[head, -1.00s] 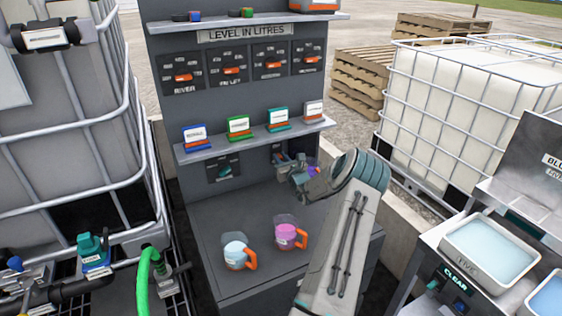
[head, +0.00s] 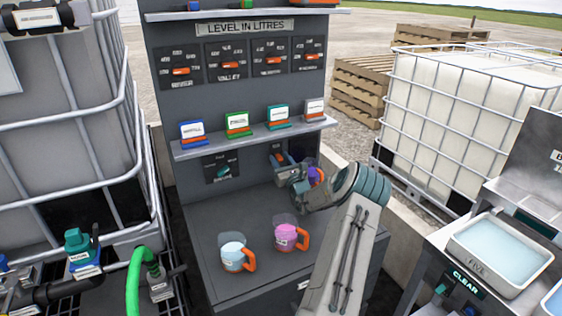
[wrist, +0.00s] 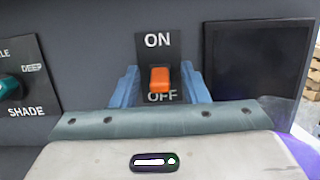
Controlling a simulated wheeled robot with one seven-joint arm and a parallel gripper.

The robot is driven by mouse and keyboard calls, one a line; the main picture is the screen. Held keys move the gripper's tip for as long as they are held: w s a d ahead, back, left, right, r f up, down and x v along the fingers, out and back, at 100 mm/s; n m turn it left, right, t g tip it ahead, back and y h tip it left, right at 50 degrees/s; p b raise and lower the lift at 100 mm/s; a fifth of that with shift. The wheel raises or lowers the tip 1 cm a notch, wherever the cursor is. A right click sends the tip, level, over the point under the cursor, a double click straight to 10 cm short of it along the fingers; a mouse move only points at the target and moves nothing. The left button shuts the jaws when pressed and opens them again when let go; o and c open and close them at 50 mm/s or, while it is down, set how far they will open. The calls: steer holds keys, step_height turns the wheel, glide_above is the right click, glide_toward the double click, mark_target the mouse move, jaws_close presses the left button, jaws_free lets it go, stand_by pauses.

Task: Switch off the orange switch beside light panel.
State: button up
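The orange switch (wrist: 160,79) is on a dark plate marked ON above and OFF below. Its orange part sits low on the plate, against the top of the OFF lettering. It also shows in the head view (head: 280,159), on the cabinet wall under the lower shelf. A flat black, unlit panel (wrist: 258,75) is to the right of the switch, seemingly the light panel. My gripper (wrist: 162,88) is open, with one bluish finger on each side of the switch. Nothing is held between the fingers. Whether the gripper touches the plate cannot be told.
A teal dial (wrist: 10,87) marked SHADE is left of the switch. Two jugs, one pale blue (head: 233,255) and one pink (head: 285,236), stand on the counter below my arm. The shelf (head: 255,138) with several label blocks is just above.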

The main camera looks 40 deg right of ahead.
steer(key=shift+b+v, duration=0.7)
steer(key=shift+v, duration=3.05)
